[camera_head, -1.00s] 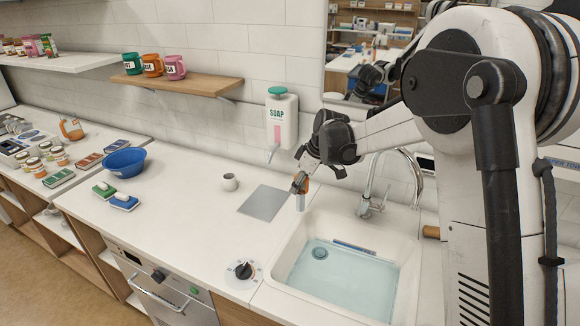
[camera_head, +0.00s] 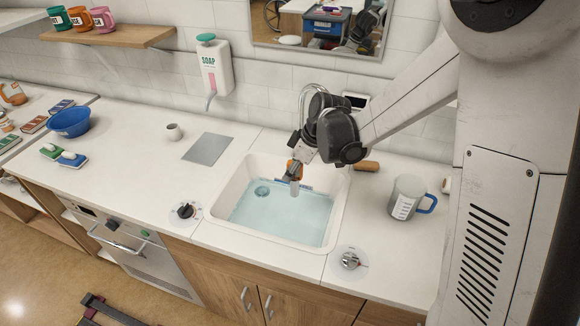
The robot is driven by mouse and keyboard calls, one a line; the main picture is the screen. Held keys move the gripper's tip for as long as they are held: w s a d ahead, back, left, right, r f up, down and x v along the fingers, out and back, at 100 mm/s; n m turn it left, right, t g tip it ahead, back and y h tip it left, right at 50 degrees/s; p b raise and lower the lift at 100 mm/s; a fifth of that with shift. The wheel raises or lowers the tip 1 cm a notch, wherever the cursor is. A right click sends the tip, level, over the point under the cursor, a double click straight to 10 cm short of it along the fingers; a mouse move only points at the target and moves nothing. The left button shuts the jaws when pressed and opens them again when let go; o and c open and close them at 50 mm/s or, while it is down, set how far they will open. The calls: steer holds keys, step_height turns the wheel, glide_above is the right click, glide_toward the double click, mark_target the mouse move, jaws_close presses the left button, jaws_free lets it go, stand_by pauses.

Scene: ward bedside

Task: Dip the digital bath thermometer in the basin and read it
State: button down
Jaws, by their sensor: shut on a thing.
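My gripper (camera_head: 293,177) points down over the back part of the sink basin (camera_head: 241,186), with orange at its fingers. It is shut on a slim pale-grey thing, which looks like the bath thermometer (camera_head: 294,190), held upright. Its lower end overlaps the pale blue water (camera_head: 270,212) in the picture; I cannot tell whether it touches the water. No display reading can be made out. A blue strip (camera_head: 307,189) shows along the basin's back wall, partly behind the held thing.
A grey measuring jug (camera_head: 405,197) with a blue handle stands right of the basin. A tap (camera_head: 303,98) rises behind it, partly hidden by my arm. A grey mat (camera_head: 208,148), small cup (camera_head: 174,132) and blue bowl (camera_head: 69,122) lie left. Knobs (camera_head: 186,210) sit in front.

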steer(key=shift+f+b, duration=1.9)
steer(key=shift+f, duration=2.55)
step_height(320, 180, down, 10)
steer(key=b, duration=0.9)
steer(key=shift+r, duration=0.25)
stand_by(0.4)
step_height(320, 180, up, 17)
steer(key=p, duration=0.9)
glide_above(291, 192)
steer(key=w, duration=0.1)
steer(key=shift+w, duration=0.15)
